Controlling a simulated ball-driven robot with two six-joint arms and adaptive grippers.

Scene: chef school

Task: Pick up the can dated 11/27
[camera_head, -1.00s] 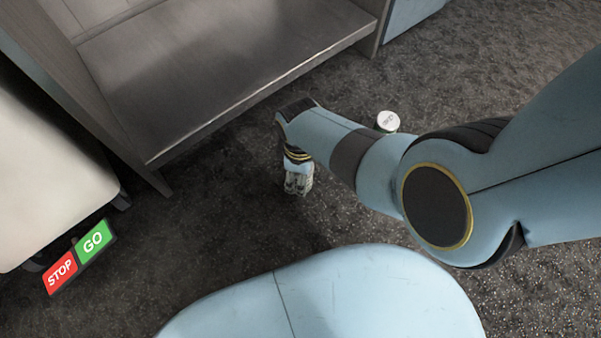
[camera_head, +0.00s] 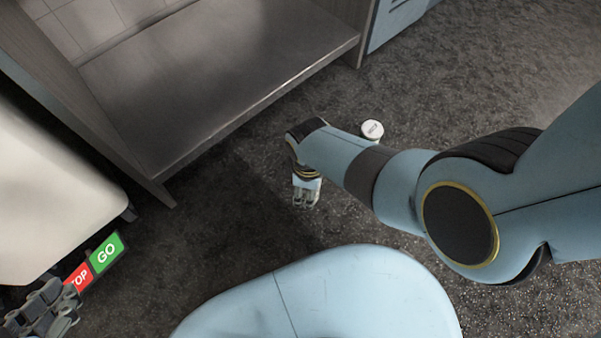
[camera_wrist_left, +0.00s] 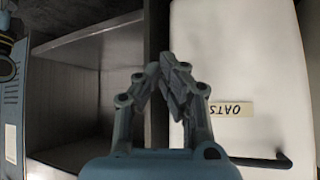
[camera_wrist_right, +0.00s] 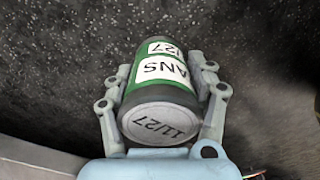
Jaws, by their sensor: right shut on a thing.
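A green can (camera_wrist_right: 165,75) with white labels reading "ANS" and "/27" and a lid dated 11/27 (camera_wrist_right: 160,122) sits between the fingers of my right gripper (camera_wrist_right: 165,80) in the right wrist view. The gripper is shut on its sides. In the head view my right gripper (camera_head: 306,196) is low over the dark floor, and the held can cannot be made out there. My left gripper (camera_head: 40,310) is at the bottom left, by the sign. In the left wrist view its fingertips (camera_wrist_left: 159,66) meet with nothing between them.
Another can (camera_head: 372,130) with a pale lid stands on the floor beyond my right forearm. A grey shelf unit (camera_head: 230,65) is at the upper left, near a white bin (camera_head: 50,200). The bin bears an "OATS" label (camera_wrist_left: 232,109). A STOP/GO sign (camera_head: 106,252) is beside it.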

